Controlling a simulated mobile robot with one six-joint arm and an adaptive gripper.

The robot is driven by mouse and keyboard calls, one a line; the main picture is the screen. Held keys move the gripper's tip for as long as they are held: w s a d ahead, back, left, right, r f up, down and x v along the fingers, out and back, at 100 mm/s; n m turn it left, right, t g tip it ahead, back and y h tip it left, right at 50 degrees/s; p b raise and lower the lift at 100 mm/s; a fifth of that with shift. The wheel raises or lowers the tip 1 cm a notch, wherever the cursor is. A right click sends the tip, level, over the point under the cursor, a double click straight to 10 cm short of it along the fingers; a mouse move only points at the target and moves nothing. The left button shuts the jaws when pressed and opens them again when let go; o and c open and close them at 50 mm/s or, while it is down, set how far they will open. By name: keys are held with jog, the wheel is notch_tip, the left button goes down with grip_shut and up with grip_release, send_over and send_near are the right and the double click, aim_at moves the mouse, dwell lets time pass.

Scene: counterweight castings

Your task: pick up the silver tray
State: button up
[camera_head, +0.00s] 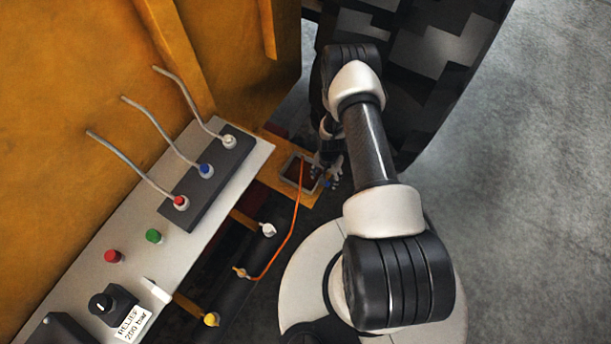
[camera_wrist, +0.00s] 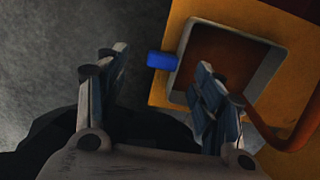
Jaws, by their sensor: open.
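The silver tray is small and square, with a grey rim (camera_wrist: 236,30) and a brown inside, on a yellow-orange ledge (camera_wrist: 178,17). In the head view it shows as a grey-rimmed square (camera_head: 286,166), partly hidden by my gripper (camera_head: 328,172). A blue tab (camera_wrist: 161,60) sticks out from its left side in the wrist view. My gripper (camera_wrist: 162,88) is open. Its right finger overlaps the tray's opening in the wrist view, and its left finger is over the dark floor. The blue tab shows between the fingers, a little ahead of them. I cannot tell whether anything touches.
An orange cable (camera_head: 294,232) runs by the tray to a fitting (camera_head: 241,272). A grey control panel (camera_head: 85,272) with knobs and buttons stands at left. Yellow machine walls (camera_head: 238,60) rise behind, and a large black wheel (camera_head: 440,55) is at right. Grey floor (camera_head: 540,180) is clear at far right.

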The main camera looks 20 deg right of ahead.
jog(key=f, duration=0.1)
jog(key=f+b, duration=0.1)
jog(key=f, duration=0.1)
jog(key=f+b, duration=0.1)
jog(key=f, duration=0.1)
jog(key=shift+w+f, duration=0.1)
jog(key=shift+w, duration=0.3)
jog(key=shift+c, duration=0.6)
jog(key=c, duration=1.3)
